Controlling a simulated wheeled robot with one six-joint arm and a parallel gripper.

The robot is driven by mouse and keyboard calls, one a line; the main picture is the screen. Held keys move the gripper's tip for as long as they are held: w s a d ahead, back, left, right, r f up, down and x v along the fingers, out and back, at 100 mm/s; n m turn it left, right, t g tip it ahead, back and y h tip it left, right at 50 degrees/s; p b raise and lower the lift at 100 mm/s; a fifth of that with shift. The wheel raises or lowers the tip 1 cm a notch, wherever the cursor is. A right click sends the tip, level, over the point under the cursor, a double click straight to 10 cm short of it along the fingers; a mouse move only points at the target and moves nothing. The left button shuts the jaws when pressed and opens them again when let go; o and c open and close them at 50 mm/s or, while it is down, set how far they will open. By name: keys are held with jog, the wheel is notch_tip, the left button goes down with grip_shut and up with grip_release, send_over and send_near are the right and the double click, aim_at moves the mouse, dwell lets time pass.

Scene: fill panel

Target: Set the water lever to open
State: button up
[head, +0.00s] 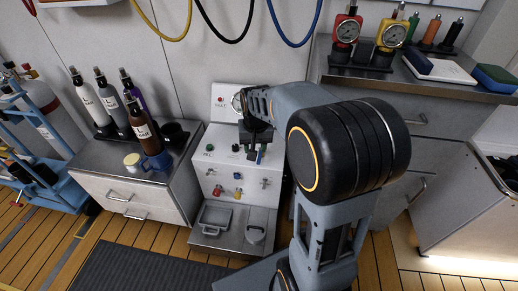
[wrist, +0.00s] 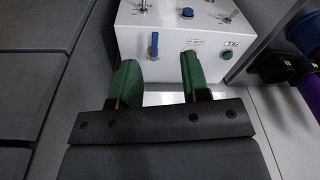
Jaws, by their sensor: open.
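The white fill panel (head: 226,150) stands against the wall in the head view, with small coloured levers and knobs on its front. A blue lever (wrist: 153,45) shows on the panel face in the wrist view, its handle running up and down in the picture. I cannot read the labels, so which lever is for water is not certain. My gripper (wrist: 158,72) is open and empty, with green fingers spread apart. The blue lever appears beyond the gap between the fingertips, nearer the left one, with no clear contact. In the head view my arm hides the panel's right part.
A round blue knob (wrist: 188,12) sits close to the lever. Bottles (head: 143,127) and a blue mug (head: 158,162) stand on the left cabinet. Gauges (head: 347,31) stand on the right counter.

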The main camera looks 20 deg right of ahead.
aim_at(259, 159)
jog(key=w+d+f+m+g+p, duration=0.1)
jog(key=w+d+f+m+p, duration=0.35)
jog(key=w, duration=0.55)
jog(key=shift+n, duration=0.65)
jog(key=f+b, duration=0.1)
jog(key=f, duration=0.3)
jog(key=d+f+b, duration=0.1)
jog(key=f+b, duration=0.1)
jog(key=f, duration=0.3)
jog(key=f+b, duration=0.2)
jog(key=f, duration=0.2)
jog(key=shift+w+d+f, duration=0.25)
jog(key=shift+d+f, duration=0.15)
grip_shut()
